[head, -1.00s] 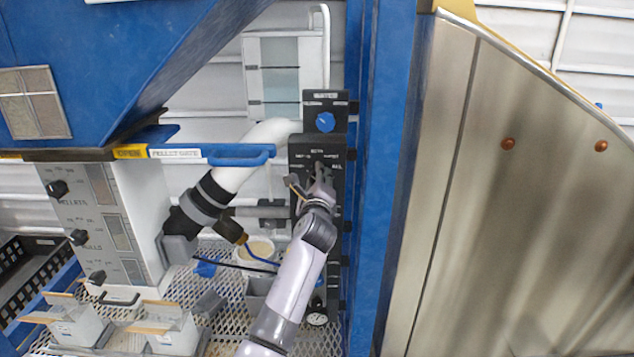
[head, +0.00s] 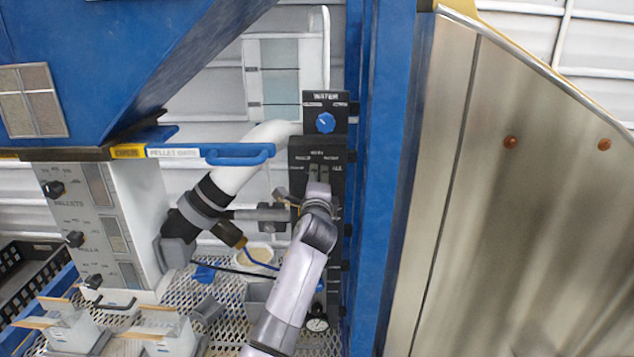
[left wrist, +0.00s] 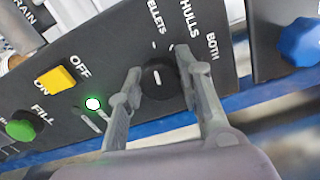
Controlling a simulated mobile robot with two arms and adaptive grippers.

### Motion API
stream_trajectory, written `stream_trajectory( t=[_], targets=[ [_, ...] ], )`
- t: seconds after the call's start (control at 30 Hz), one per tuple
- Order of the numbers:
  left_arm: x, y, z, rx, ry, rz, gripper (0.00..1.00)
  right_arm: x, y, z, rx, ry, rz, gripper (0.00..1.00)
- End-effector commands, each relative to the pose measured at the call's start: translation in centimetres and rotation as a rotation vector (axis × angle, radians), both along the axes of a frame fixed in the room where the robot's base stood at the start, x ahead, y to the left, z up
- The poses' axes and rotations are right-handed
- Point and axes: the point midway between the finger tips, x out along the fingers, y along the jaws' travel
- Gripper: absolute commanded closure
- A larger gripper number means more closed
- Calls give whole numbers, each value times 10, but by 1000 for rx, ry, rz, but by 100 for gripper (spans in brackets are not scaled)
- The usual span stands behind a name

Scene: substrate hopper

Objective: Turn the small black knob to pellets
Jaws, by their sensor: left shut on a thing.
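The small black knob (left wrist: 157,78) sits on a dark control panel in the left wrist view, with a short white mark on its face. The words PELLETS, HULLS and BOTH are printed around it, with PELLETS cut off by the frame's edge. My left gripper (left wrist: 158,70) has one finger on each side of the knob and is shut on it. In the head view my left gripper (head: 318,174) is at the black panel (head: 301,150) and hides the knob. My right gripper is in neither view.
A yellow switch (left wrist: 57,80), a lit lamp (left wrist: 93,103) and a green button (left wrist: 20,129) are left of the knob. A blue knob (head: 325,122) is above the panel. A blue post (head: 376,180) stands close to its right.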

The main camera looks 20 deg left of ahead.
Motion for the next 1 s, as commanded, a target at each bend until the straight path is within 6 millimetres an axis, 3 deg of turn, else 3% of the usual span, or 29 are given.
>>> stream_trajectory(
  t=[0.27, 0.3, 0.6, 1.0],
  targets=[
    [0, 0, -3, -5, 5, 0, 96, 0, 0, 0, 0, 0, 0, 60],
    [0, 0, -3, -5, 5, 0, 67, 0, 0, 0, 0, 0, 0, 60],
    [0, 0, -1, -3, 2, 1, 47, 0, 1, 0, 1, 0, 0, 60],
    [-5, -2, 0, -1, 0, 0, 47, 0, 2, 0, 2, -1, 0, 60]
  ],
)
